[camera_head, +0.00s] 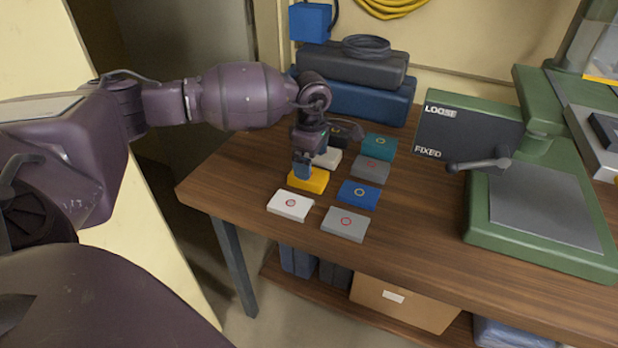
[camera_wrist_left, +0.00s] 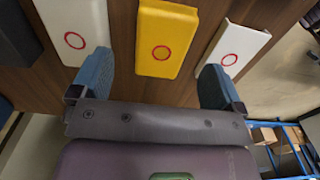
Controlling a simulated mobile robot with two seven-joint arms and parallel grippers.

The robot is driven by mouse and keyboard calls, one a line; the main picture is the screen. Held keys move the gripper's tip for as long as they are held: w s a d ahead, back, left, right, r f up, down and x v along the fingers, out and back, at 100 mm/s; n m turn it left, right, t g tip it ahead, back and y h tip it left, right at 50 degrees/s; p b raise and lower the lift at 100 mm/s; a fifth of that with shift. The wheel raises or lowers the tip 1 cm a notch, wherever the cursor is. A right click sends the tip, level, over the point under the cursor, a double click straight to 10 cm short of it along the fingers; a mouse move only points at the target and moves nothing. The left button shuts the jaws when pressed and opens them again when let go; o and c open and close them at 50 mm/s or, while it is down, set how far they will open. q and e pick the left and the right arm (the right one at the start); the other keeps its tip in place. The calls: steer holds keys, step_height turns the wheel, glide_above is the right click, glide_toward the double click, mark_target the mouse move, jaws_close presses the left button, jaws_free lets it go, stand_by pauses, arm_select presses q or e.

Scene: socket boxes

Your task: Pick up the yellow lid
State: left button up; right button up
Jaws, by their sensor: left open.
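The yellow lid (camera_head: 308,181), a flat box shape, lies on the wooden table in the left column of lids. In the left wrist view the yellow lid (camera_wrist_left: 166,38) is bright with a red ring on its face. My left gripper (camera_head: 303,166) is over it, pointing down and partly covering it. In the wrist view my left gripper (camera_wrist_left: 155,65) has its two blue fingers spread wide, one to each side of the lid. Nothing is held; I cannot tell the exact height above the lid. My right gripper is not seen.
A white lid (camera_head: 290,206) lies in front, another white one (camera_head: 328,158) behind. Grey (camera_head: 345,223), blue (camera_head: 358,195), another grey (camera_head: 370,167) and teal (camera_head: 380,147) lids lie to the right. A green fixture (camera_head: 540,250) stands right; dark cases (camera_head: 365,100) stand behind.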

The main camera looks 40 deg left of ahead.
arm_select(q)
step_height(320, 180, down, 5)
steer(key=shift+s+d+r+b, duration=0.1)
steer(key=shift+b, duration=0.2)
steer(key=shift+c, duration=0.4)
steer(key=c, duration=0.9)
steer(key=shift+r, duration=0.15)
